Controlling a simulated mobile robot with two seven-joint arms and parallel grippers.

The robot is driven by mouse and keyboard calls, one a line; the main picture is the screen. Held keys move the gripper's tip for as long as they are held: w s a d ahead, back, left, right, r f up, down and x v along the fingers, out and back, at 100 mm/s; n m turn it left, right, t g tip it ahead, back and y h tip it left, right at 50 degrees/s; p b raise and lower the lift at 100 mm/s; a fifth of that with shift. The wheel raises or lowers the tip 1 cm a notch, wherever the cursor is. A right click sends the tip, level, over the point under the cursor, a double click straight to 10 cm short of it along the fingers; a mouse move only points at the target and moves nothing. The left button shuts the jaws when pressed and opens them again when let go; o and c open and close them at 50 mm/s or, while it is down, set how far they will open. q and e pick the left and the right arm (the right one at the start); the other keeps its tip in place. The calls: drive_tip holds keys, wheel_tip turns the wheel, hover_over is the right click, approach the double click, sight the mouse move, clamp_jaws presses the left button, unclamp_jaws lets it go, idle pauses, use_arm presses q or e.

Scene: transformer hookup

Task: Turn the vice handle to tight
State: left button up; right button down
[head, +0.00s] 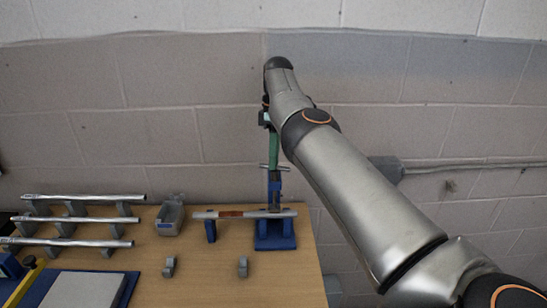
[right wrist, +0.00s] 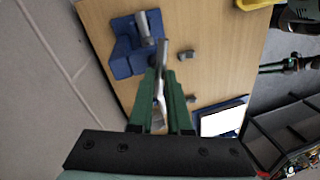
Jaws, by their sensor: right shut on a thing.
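The blue vice (head: 275,238) stands on the wooden bench near its right end, and also shows in the right wrist view (right wrist: 122,58). Its upright blue part rises to the thin metal vice handle (head: 281,168), a crossbar. My right gripper (head: 273,163) points down from above and is shut on the handle. In the right wrist view its green fingers (right wrist: 161,78) close together over the metal there; the exact contact is partly hidden. A dark and green shape at the right of that view may be my left gripper (right wrist: 285,65); its fingers are unclear.
Several metal rods (head: 83,196) rest on grey holders at left. A block wall is behind.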

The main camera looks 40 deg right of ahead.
drive_tip(key=shift+m, duration=0.3)
drive_tip(key=c, duration=0.9)
unclamp_jaws()
drive_tip(key=shift+o, duration=0.2)
